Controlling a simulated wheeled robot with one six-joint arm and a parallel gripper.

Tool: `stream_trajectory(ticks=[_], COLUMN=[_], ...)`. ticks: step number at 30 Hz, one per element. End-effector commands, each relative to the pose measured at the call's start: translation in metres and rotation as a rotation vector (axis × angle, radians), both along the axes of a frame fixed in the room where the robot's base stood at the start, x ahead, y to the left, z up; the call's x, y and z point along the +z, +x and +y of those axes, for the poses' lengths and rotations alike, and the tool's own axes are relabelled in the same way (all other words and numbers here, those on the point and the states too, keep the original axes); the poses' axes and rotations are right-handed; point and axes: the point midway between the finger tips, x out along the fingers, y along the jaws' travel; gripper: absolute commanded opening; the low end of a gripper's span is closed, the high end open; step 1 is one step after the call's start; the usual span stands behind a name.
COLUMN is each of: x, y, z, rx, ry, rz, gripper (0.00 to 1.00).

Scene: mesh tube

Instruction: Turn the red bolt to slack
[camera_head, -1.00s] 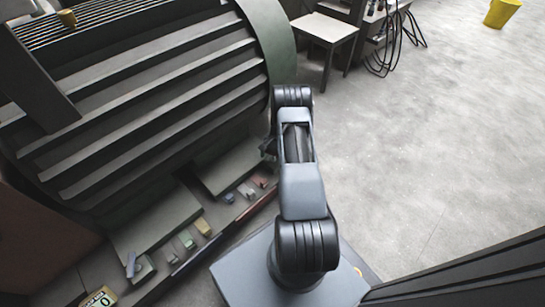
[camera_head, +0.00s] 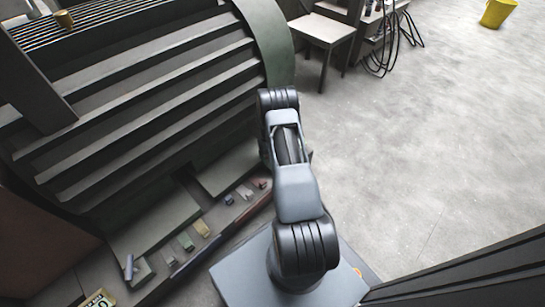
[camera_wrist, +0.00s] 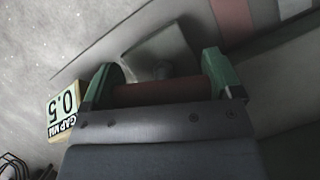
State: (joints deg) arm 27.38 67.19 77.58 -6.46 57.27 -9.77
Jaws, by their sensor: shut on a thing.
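In the wrist view my gripper (camera_wrist: 163,80) has two green fingers spread wide. A dull red round bar, which I take for the red bolt (camera_wrist: 160,94), spans between them, with an end at each finger. A short grey stem (camera_wrist: 163,69) shows just beyond the bar, in front of a grey plate (camera_wrist: 160,42); whether stem and bar are joined is too dark to tell. In the head view my arm hides the gripper and the bolt.
A yellow and white label reading GAP MM 0.5 (camera_wrist: 64,112) is beside the left finger. The slatted machine (camera_head: 150,110) fills the left of the head view. Several small coloured blocks (camera_head: 202,228) line its base.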

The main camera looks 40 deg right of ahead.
Motion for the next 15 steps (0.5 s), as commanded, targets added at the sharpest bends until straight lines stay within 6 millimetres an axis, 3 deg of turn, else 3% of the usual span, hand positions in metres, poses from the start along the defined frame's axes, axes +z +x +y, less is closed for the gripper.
stream_trajectory(ticks=[15], x=[-0.0002], y=[-0.0004], z=[-0.0008], rx=[0.117], ry=[0.000], rz=[0.000], gripper=[0.61])
